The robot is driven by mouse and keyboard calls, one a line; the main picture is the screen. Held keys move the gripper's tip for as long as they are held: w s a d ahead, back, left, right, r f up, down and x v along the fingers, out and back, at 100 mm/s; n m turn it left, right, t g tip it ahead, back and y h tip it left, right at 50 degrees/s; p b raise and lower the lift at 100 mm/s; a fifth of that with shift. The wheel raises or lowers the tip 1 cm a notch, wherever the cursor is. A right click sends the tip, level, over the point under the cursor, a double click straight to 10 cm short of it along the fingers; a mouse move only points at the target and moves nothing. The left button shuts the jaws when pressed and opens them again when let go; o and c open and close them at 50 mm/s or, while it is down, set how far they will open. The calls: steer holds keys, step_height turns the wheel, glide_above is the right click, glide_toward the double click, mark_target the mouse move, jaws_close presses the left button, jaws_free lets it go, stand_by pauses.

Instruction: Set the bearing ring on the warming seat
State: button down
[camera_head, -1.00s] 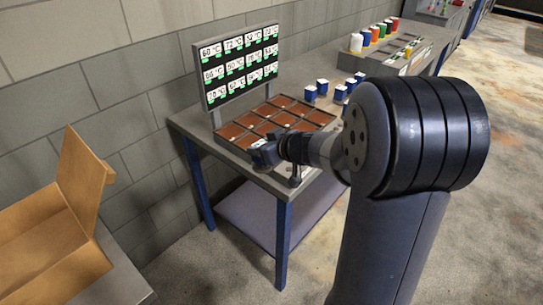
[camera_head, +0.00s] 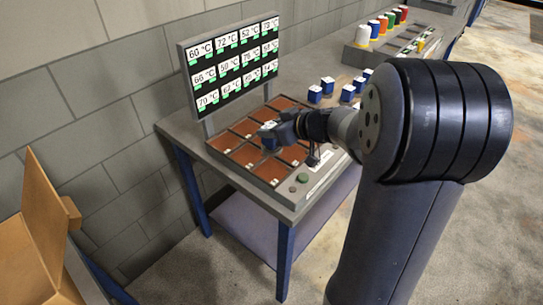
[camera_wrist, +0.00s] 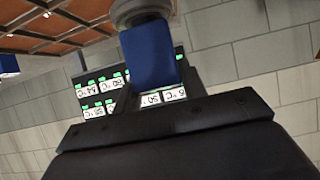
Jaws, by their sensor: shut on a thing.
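My gripper (camera_head: 282,132) is shut on a blue block with a pale top (camera_head: 269,137). In the wrist view the held blue block (camera_wrist: 151,55) has a grey round part (camera_wrist: 139,12) at its far end, which may be the bearing ring. The gripper is over the warming tray (camera_head: 262,175), a grid of brown square seats with grey dividers. The held piece appears above the middle of the grid; I cannot tell its height or which seat lies under it. My arm hides some right-hand seats.
A display board (camera_head: 232,65) with several temperature labels stands behind the tray. Several blue blocks (camera_head: 315,94) stand right of it. Coloured spools (camera_head: 382,25) line the far bench. An open cardboard box (camera_head: 45,225) is at the left. Buttons (camera_head: 303,178) are on the tray's front edge.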

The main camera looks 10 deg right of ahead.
mark_target(280, 152)
step_height(280, 152, down, 8)
steer(key=shift+f+b, duration=0.1)
steer(key=shift+b, duration=0.95)
steer(key=shift+f, duration=0.1)
steer(key=c, duration=0.8)
jaws_free()
steer(key=shift+s, duration=0.1)
steer(key=shift+c, duration=0.2)
steer(key=shift+s+d+r, duration=0.2)
steer(key=shift+r, duration=0.15)
steer(key=p+v, duration=0.1)
steer(key=v, duration=1)
steer(key=shift+s+p, duration=0.25)
steer(key=shift+p, duration=0.05)
